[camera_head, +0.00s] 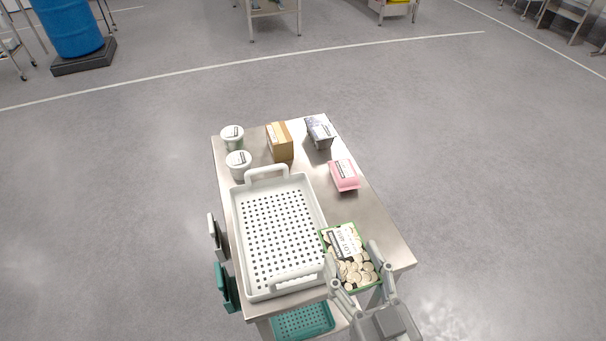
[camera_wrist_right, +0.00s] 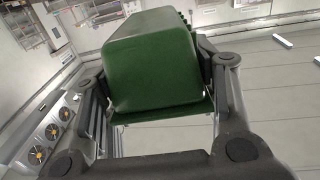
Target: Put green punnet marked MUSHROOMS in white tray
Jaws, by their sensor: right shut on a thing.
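The green punnet (camera_head: 349,257) with mushrooms on its label is held in my right gripper (camera_head: 358,262) at the front right of the table, beside the white tray. The white tray (camera_head: 236,243) is empty, with a perforated floor and a raised handle at each end. The punnet's left edge appears to overlap the tray's right rim in the head view. My left gripper is not in view.
Behind the tray stand two white tubs (camera_head: 239,164), a brown box (camera_head: 280,141), a dark punnet (camera_head: 320,132) and a pink punnet (camera_head: 344,174). A teal basket (camera_head: 303,320) is on a lower level. The table's right front (camera_head: 390,243) is bare.

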